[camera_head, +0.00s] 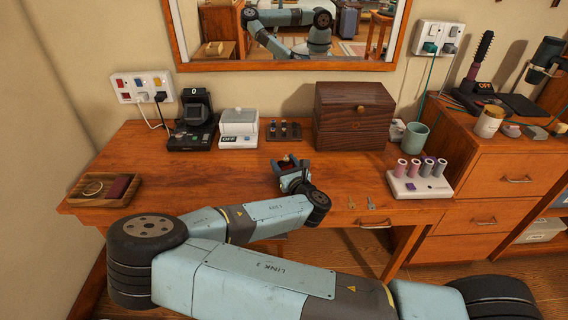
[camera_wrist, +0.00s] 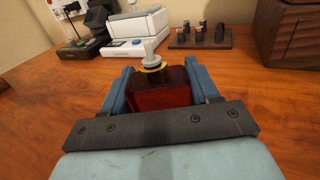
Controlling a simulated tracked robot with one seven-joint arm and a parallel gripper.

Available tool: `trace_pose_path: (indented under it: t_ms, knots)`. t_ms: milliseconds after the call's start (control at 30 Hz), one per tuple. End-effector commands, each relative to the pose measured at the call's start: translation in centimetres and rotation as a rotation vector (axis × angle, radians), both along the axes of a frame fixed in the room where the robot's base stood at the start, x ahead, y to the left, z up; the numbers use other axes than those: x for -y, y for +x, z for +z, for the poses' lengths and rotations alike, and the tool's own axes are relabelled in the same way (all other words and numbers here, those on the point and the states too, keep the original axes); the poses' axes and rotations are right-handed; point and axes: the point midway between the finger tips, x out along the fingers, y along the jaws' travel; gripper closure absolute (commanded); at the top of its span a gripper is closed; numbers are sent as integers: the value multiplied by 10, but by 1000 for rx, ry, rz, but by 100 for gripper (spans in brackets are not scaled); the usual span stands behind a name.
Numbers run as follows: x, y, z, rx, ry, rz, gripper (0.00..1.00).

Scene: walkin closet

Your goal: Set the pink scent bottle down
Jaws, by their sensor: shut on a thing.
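The scent bottle (camera_wrist: 160,92) shows in the wrist view as a dark red-pink block with a gold collar and a pale cap. It stands upright between the two blue fingers of my gripper (camera_wrist: 162,88), which is shut on it. In the head view my gripper (camera_head: 291,172) is over the middle of the wooden dressing table (camera_head: 230,185), and the bottle (camera_head: 287,161) is only partly visible between the fingers. The bottle's base is hidden, so I cannot tell whether it touches the table top.
Behind my gripper are a white box-shaped device (camera_head: 238,128), a dark rack of small bottles (camera_head: 283,130) and a dark wooden box (camera_head: 353,116). A tray (camera_head: 104,190) lies left. A roller stand (camera_head: 419,184) and green cup (camera_head: 414,138) stand right. The table left of my gripper is clear.

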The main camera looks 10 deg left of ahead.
Motion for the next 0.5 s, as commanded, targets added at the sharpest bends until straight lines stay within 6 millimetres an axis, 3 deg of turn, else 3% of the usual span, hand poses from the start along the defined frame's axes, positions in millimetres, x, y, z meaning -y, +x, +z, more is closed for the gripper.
trace_pose_path:
  t_ms: [300, 333, 500]
  knots:
    - [-2, -1, -2, 2, 0, 3, 78]
    - [-2, -2, -2, 1, 1, 4, 38]
    - [-3, -3, -1, 1, 1, 6, 22]
